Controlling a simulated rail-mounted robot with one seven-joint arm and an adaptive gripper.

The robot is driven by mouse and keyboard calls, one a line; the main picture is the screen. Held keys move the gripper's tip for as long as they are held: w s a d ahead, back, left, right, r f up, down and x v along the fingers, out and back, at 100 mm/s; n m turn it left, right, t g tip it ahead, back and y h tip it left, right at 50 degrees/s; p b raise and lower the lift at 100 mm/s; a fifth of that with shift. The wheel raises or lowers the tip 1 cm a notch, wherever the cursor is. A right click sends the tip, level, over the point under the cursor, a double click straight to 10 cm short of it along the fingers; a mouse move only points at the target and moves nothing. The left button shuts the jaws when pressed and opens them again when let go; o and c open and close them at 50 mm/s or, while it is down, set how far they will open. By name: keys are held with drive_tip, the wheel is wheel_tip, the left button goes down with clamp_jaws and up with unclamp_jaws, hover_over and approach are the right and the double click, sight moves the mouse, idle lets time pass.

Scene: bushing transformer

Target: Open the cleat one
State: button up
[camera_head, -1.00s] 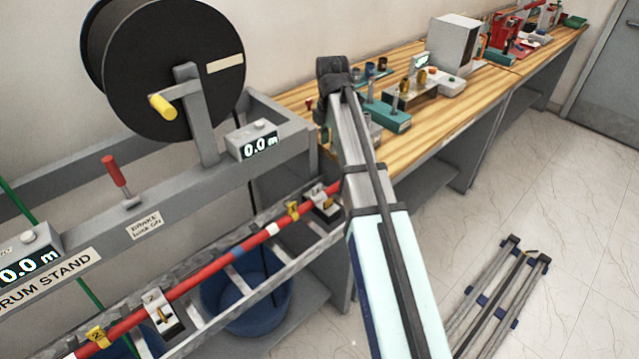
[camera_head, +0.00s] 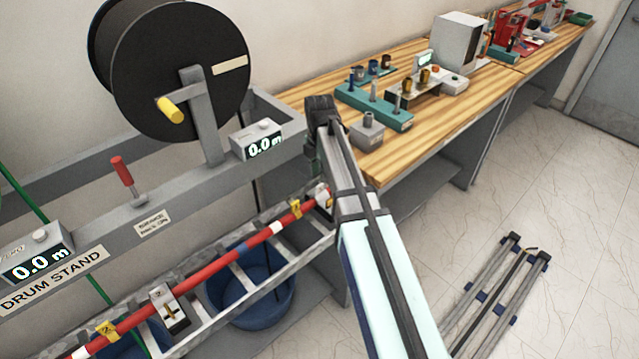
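A red cable (camera_head: 215,266) runs along a grey ladder tray (camera_head: 205,345) below the drum stand. Another pale cleat (camera_head: 322,192) is at the tray's far right end, partly hidden by my arm. The cleat numbers are too small to read surely. My arm reaches up from the bottom and bends at its top. The dark end near my gripper (camera_head: 312,152) is above the far cleat, apart from it as far as I can see; its fingers are not clear.
A black cable drum (camera_head: 165,70) and a red brake lever (camera_head: 122,172) stand at the left. Blue bins (camera_head: 255,300) are under the tray. A wooden bench (camera_head: 430,135) with tools and a grey block (camera_head: 367,132) is to the right. A ladder-like frame (camera_head: 495,295) lies on the floor.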

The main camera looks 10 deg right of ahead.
sight(320, 185)
drive_tip(key=shift+f+p, duration=0.6)
drive_tip(key=shift+f, duration=2.5)
clamp_jaws()
